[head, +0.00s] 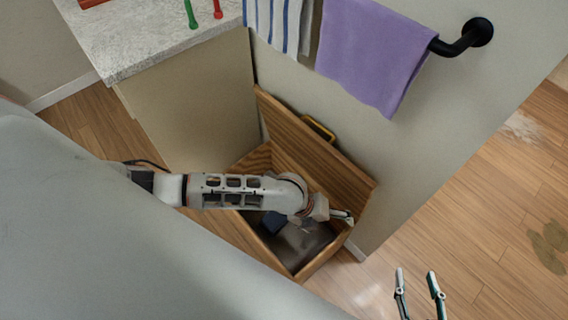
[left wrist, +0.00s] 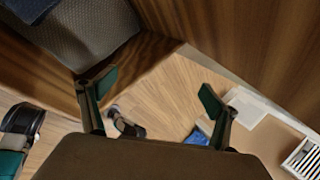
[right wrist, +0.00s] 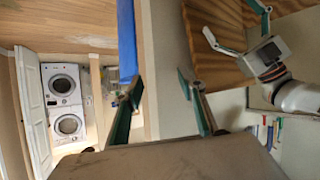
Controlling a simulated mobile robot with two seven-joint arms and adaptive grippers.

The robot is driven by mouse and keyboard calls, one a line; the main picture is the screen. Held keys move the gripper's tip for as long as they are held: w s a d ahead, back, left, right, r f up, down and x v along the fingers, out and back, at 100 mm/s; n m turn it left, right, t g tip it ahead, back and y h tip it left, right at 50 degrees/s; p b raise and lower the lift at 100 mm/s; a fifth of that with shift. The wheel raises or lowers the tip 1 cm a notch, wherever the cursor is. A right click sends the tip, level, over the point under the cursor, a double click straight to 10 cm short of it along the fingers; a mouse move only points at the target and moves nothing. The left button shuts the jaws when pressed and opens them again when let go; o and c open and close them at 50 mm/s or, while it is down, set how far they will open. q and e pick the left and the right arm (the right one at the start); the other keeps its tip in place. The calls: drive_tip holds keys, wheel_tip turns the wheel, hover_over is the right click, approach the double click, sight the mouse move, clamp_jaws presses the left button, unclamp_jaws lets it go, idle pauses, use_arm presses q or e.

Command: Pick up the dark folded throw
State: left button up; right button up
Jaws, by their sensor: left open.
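The dark folded throw (head: 304,238) lies inside an open wooden chest, partly hidden by my left arm. In the left wrist view a dark grey textured cloth (left wrist: 80,28), apparently the throw, lies in the chest's corner at upper left. My left gripper (head: 345,216) is over the chest's right end, its fingers apart and empty, beside the cloth. In the left wrist view its fingertips (left wrist: 158,88) stand wide apart with floor between them. My right gripper (head: 418,280) is open and empty, outside the chest at lower right; its fingers also show in the right wrist view (right wrist: 160,85).
The chest (head: 316,262) has its lid (head: 318,145) raised against the wall. A blue item (head: 273,222) lies beside the throw. A purple towel (head: 368,52) hangs on a black bar above. A stone-topped counter (head: 150,40) stands at left.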

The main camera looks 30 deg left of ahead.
use_arm(q)
drive_tip(key=w+a+f+m+g+y+b, duration=0.15)
drive_tip(key=a+f+m+y+b, duration=0.35)
drive_tip(key=a+f, duration=0.6)
drive_tip(key=m+g, duration=0.2)
drive_tip(key=m, duration=0.1)
approach(273, 222)
drive_tip(key=shift+t, duration=0.25)
drive_tip(key=w+f, duration=0.4)
drive_tip(key=shift+w+d+b, duration=0.1)
drive_tip(key=shift+d+b, duration=0.05)
drive_tip(key=shift+b, duration=0.15)
drive_tip(key=shift+f, duration=0.3)
wheel_tip(273, 222, down, 2)
drive_tip(key=shift+f+b, duration=0.1)
drive_tip(key=shift+b, duration=0.45)
wheel_tip(273, 222, down, 5)
drive_tip(key=shift+r+b, duration=0.2)
drive_tip(key=shift+b, duration=0.75)
drive_tip(key=shift+f, duration=0.15)
drive_tip(key=shift+w+r, duration=0.2)
drive_tip(key=c, duration=1.4)
use_arm(e)
drive_tip(key=shift+m+y, duration=0.5)
drive_tip(key=shift+m, duration=0.1)
drive_tip(key=a+f, duration=0.1)
drive_tip(key=f, duration=0.1)
drive_tip(key=s+a+f, duration=0.1)
drive_tip(key=a+f, duration=0.1)
drive_tip(key=shift+a, duration=0.1)
